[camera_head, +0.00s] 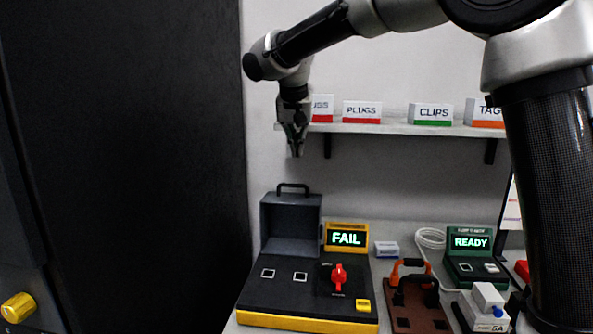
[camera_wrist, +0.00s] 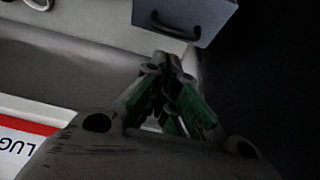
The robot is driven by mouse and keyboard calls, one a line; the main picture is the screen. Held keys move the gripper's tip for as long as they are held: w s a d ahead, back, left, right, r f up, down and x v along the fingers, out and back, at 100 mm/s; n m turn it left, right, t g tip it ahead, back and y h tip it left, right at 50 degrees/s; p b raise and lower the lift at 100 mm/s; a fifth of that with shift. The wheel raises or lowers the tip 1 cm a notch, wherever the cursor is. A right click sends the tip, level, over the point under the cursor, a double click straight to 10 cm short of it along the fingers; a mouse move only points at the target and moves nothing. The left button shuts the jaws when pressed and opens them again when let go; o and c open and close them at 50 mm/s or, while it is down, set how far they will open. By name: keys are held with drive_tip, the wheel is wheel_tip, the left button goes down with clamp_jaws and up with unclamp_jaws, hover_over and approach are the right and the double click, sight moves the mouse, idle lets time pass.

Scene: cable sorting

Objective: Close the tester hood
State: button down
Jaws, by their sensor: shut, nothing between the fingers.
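The tester (camera_head: 300,298) is a black panel with a yellow front edge, standing on the bench in the head view. Its grey hood (camera_head: 291,222) stands raised at the back left of the panel, with a black handle (camera_head: 293,187) on top. The hood (camera_wrist: 190,12) and its handle (camera_wrist: 174,27) also show at the top of the wrist view. My gripper (camera_head: 296,152) points down above the hood, clear of the handle. It is shut and empty; its fingers (camera_wrist: 172,100) meet in the wrist view.
A yellow display reading FAIL (camera_head: 346,237) stands right of the hood. A red knob (camera_head: 338,277) rises from the panel. A shelf (camera_head: 400,128) with labelled boxes is on the wall behind my gripper. A dark cabinet (camera_head: 130,170) fills the left.

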hover_over(300, 194)
drive_tip(key=f, duration=0.9)
drive_tip(key=shift+w, duration=0.2)
